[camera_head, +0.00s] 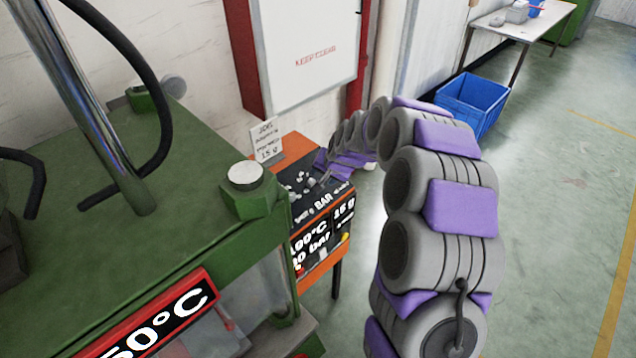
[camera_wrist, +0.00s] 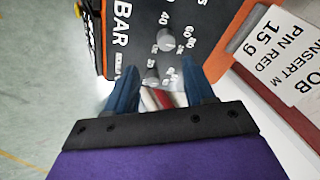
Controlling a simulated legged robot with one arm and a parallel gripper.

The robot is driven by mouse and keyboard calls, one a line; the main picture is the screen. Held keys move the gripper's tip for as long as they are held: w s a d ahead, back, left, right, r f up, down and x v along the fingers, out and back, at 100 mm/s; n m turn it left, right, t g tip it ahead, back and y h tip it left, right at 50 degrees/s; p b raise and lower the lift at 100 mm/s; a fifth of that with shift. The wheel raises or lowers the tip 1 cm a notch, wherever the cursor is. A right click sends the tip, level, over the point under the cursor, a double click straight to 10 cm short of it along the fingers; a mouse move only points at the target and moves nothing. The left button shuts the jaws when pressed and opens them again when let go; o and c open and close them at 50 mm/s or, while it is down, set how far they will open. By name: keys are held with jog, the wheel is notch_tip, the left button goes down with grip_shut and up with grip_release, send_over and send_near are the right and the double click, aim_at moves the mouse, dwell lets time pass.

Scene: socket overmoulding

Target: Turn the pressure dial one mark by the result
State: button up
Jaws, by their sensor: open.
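The black control panel (camera_head: 318,222) stands on an orange stand beside the green machine, and its face fills the top of the wrist view (camera_wrist: 215,22). It carries "BAR" lettering and small grey knobs. One knob (camera_wrist: 165,39) has numbers such as 40 and 60 around it. A second knob (camera_wrist: 150,76) is close to my fingertips; I cannot tell which is the pressure dial or read its pointer. Contact cannot be made out. In the head view my arm mostly hides the gripper.
A white card (camera_wrist: 280,70) reading "PIN RED 15 g" stands beside the panel; it also shows in the head view (camera_head: 267,141). A green press (camera_head: 130,230) fills the left. A blue crate (camera_head: 472,100) stands on the floor behind my arm. Floor at right is clear.

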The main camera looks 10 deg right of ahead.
aim_at(312, 181)
jog(key=w+a+f, duration=0.1)
jog(key=a+f, duration=0.1)
jog(key=f, duration=0.1)
jog(key=w+a+f+b, duration=0.1)
jog(key=f, duration=0.1)
jog(key=shift+w+a, duration=0.35)
jog(key=shift+a, duration=0.05)
jog(key=shift+w+f, duration=0.2)
jog(key=shift+w+d+f, duration=0.1)
jog(key=shift+d+f, duration=0.1)
jog(key=shift+d, duration=0.9)
jog(key=shift+a, duration=0.5)
jog(key=shift+c, duration=0.8)
jog(key=shift+a, duration=0.45)
jog(key=c, duration=0.3)
jog(key=shift+w+d, duration=0.1)
jog(key=shift+d, duration=0.4)
jog(key=c, duration=0.4)
grip_shut()
jog(key=shift+a+r, duration=0.1)
jog(key=shift+a, duration=0.05)
